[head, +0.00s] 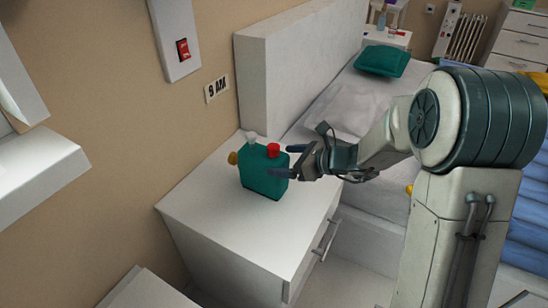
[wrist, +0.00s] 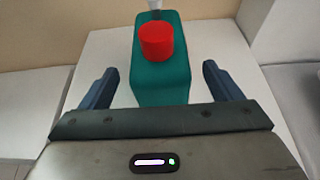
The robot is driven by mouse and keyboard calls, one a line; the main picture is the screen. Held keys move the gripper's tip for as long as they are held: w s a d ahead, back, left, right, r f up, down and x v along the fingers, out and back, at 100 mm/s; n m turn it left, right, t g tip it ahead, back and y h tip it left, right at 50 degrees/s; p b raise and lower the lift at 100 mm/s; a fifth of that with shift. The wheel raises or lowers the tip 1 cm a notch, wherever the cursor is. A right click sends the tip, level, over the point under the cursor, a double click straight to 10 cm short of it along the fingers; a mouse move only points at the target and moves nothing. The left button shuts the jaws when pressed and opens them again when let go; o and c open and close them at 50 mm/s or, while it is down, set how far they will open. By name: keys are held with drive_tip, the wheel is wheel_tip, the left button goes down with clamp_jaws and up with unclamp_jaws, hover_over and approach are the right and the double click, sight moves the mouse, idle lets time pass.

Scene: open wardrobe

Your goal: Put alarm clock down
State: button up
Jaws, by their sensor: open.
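The alarm clock is a teal box (head: 264,172) with a red knob on top, a white piece at its back and a yellow-brown knob on its left side. It stands upright on the white nightstand (head: 222,218). My gripper (head: 285,160) is at its right side, with the fingers reaching toward it. In the wrist view the teal clock (wrist: 162,75) with its red knob lies between the two blue fingers (wrist: 158,88). The fingers are spread, with a gap on each side of the clock. The clock's lower part is hidden behind the gripper body in the wrist view.
A bed with a white headboard (head: 290,75) and a green pillow (head: 382,61) stands behind the nightstand. A wall plate with a red switch (head: 182,50) is above left. A white shelf (head: 40,165) juts in at left. The nightstand's front part is clear.

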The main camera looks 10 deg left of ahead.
drive_tip(key=s+d+r+n+g+h+p, duration=0.1)
drive_tip(key=s+d+r+n+g+h, duration=0.2)
drive_tip(key=s+d+n+h, duration=0.9)
drive_tip(key=shift+s+d+r+n+h, duration=0.15)
drive_tip(key=shift+s+d+n+h, duration=0.25)
drive_tip(key=shift+s+d+n, duration=5.2)
drive_tip(key=shift+s+a+m, duration=0.4)
drive_tip(key=shift+m, duration=0.2)
